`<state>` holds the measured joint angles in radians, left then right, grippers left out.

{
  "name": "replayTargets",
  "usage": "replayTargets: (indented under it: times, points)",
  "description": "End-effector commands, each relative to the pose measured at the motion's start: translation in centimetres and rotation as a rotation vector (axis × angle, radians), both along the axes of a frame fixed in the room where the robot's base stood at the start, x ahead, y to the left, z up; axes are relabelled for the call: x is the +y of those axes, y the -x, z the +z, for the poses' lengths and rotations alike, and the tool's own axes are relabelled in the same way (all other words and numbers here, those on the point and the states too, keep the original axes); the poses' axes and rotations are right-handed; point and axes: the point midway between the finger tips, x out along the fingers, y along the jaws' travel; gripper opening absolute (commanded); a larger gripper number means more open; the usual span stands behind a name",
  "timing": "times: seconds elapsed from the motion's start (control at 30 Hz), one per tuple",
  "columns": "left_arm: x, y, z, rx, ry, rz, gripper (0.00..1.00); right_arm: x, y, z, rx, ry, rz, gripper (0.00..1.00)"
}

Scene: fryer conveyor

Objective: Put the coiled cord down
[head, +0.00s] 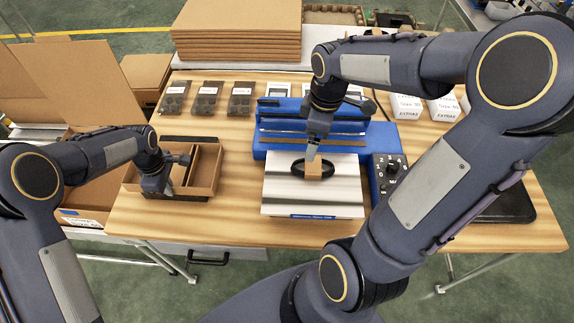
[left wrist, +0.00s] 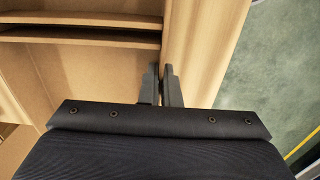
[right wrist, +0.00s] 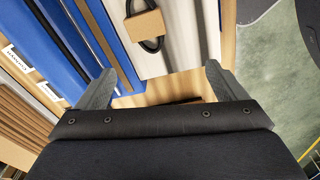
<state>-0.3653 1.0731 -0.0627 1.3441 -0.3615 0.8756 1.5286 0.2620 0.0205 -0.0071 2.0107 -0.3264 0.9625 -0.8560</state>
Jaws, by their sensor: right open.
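The coiled cord (head: 296,168) is a black loop with a brown paper band (head: 314,170). It lies on the silver plate (head: 285,200) in front of the blue machine. My right gripper (head: 311,152) is just above and behind it in the head view. In the right wrist view the fingers (right wrist: 160,85) are wide apart and empty, and the cord (right wrist: 151,45) lies beyond them, apart from both. My left gripper (head: 164,192) is at the divided cardboard box (head: 205,170). In the left wrist view its fingers (left wrist: 161,85) are close together on either side of the box wall.
The blue machine (head: 270,140) has a dial box (head: 388,175) at its right. Several dark labelled holders (head: 207,100) stand behind the divided box. Flat cardboard (head: 235,30) is stacked at the back. The table's front strip (head: 230,225) is clear.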

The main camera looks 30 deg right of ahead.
Motion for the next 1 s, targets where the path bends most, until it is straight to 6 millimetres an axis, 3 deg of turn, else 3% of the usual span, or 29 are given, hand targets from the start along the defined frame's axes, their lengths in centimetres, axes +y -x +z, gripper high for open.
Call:
replayTargets:
  times: [0.1, 0.3, 0.6, 0.87, 1.0]
  points:
    - [0.0, 0.0, 0.0, 0.0, 0.0, 0.0, 0.0, -1.7, -1.3, -1.9, 0.052, 0.032, 0.112, 0.91]
    - [0.0, 0.0, 0.0, 0.0, 0.0, 0.0, 0.0, -2.8, -2.1, -3.8, 0.088, 0.054, 0.201, 0.91]
    - [0.0, 0.0, 0.0, 0.0, 0.0, 0.0, 0.0, -2.8, -2.0, -8.7, 0.091, 0.054, 0.206, 0.91]
    - [0.0, 0.0, 0.0, 0.0, 0.0, 0.0, 0.0, -2.7, -2.1, -10.8, 0.088, 0.054, 0.205, 0.91]
    - [0.0, 0.0, 0.0, 0.0, 0.0, 0.0, 0.0, -2.3, -2.0, -13.0, 0.091, 0.053, 0.205, 0.91]
